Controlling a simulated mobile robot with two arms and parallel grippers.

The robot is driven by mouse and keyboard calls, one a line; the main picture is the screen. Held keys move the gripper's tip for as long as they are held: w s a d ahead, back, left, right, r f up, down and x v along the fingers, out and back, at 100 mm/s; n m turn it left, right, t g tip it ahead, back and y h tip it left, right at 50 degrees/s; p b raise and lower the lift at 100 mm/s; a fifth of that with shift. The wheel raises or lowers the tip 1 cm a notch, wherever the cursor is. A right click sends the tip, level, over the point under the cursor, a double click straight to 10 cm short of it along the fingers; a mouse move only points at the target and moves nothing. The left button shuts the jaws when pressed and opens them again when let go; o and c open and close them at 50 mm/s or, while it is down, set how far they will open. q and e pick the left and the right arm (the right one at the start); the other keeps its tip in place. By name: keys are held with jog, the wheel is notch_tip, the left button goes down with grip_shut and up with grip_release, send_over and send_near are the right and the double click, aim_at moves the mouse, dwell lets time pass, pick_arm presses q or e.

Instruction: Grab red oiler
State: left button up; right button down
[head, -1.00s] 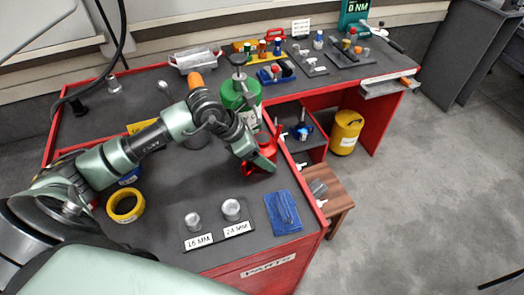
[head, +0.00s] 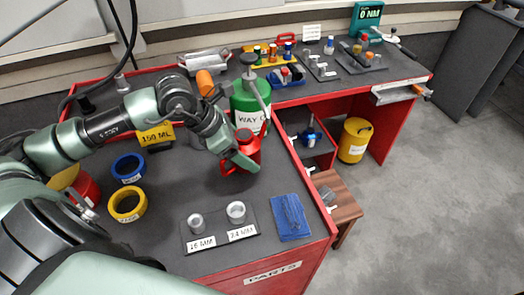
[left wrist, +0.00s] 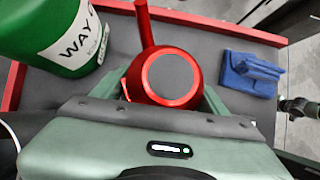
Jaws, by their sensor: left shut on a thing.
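The red oiler (head: 247,147) is in the grasp of my left gripper (head: 240,163), beside the green WAY OIL can (head: 251,108). In the left wrist view the oiler (left wrist: 172,80) fills the space between the two green fingers, its round grey-centred face toward the camera and its red spout pointing up in the picture. The fingers sit on either side of it, partly hidden. The oiler appears just above the dark bench top, though the exact gap is hard to tell. My right gripper is not in view.
The green can stands close to the held oiler. In front are a holder with metal sockets (head: 217,240) and a blue cloth (head: 290,217). Yellow (head: 126,204) and blue (head: 128,168) rings lie to the left. Bare bench top lies between the rings and the sockets.

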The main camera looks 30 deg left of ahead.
pick_arm(q)
jog(key=shift+s+a+f, duration=0.2)
jog(key=shift+s+a, duration=0.35)
jog(key=shift+s, duration=0.1)
jog(key=shift+s+a+r, duration=0.15)
jog(key=shift+s+a, duration=0.5)
jog(key=shift+s, duration=0.15)
